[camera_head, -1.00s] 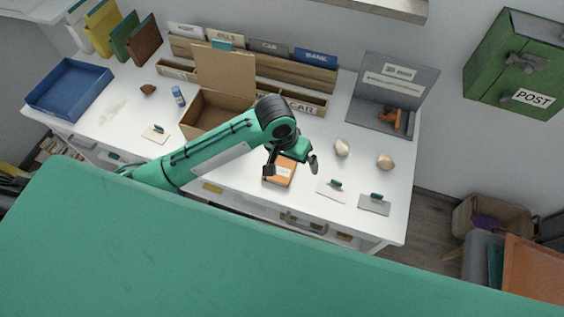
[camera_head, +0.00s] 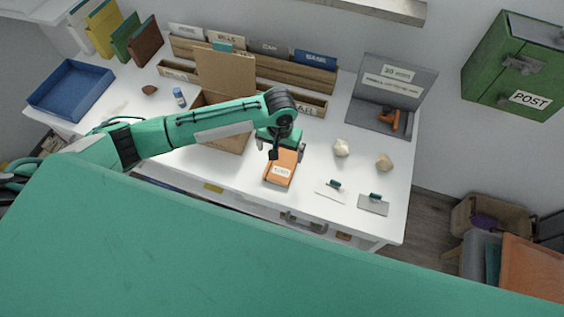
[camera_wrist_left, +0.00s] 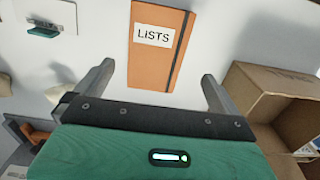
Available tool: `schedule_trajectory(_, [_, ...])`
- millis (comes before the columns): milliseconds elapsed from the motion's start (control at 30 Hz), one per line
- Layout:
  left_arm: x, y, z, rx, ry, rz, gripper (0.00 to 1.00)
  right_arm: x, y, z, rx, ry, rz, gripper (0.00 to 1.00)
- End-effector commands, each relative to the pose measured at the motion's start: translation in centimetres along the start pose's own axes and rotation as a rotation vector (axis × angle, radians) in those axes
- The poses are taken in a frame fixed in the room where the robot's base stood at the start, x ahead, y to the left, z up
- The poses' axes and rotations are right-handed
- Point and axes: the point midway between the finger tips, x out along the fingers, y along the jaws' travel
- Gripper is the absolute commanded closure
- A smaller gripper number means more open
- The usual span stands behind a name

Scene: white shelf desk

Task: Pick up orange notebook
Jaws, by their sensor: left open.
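The orange notebook (camera_head: 281,168) lies flat on the white desk, right of the open cardboard box. In the left wrist view the notebook (camera_wrist_left: 158,58) has a white label reading "LISTS" and a dark strap along one side. My left gripper (camera_head: 288,153) is above the notebook's far end. In the left wrist view its two fingers (camera_wrist_left: 158,82) are spread apart, with the notebook's end lying between and ahead of them. The gripper is open and empty. My right gripper is not in view.
An open cardboard box (camera_head: 228,80) stands close left of the notebook. Two pale stones (camera_head: 341,148) and two flat cards with green clips (camera_head: 373,205) lie to the right. A wooden file rack (camera_head: 265,68) runs along the back. A blue tray (camera_head: 70,88) is at the left.

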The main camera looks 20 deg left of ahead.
Motion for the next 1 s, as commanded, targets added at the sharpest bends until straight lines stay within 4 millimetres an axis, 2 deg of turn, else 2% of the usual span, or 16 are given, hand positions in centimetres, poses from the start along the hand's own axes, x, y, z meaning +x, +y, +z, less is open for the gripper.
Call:
schedule_trajectory(167, [1.0, 0.1, 0.0, 0.001, -0.001, 0.0, 0.0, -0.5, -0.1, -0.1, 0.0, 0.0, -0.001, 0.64])
schedule_trajectory(333, [3.2, 0.6, 0.0, 0.001, -0.002, -0.001, 0.0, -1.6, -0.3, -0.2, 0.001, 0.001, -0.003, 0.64])
schedule_trajectory(500, [5.4, 0.6, 0.0, 0.002, 0.0, -0.001, 0.0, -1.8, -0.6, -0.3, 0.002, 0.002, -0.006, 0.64])
schedule_trajectory(767, [5.8, 0.6, 0.0, 0.003, 0.002, 0.001, 0.0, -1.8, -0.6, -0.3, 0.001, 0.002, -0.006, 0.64])
schedule_trajectory(867, [5.8, 0.6, 0.0, 0.002, 0.002, 0.001, 0.16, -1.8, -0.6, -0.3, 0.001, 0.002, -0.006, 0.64])
schedule_trajectory(1000, [5.8, 0.6, 0.0, 0.002, 0.001, 0.001, 0.43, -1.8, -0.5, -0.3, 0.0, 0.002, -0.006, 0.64])
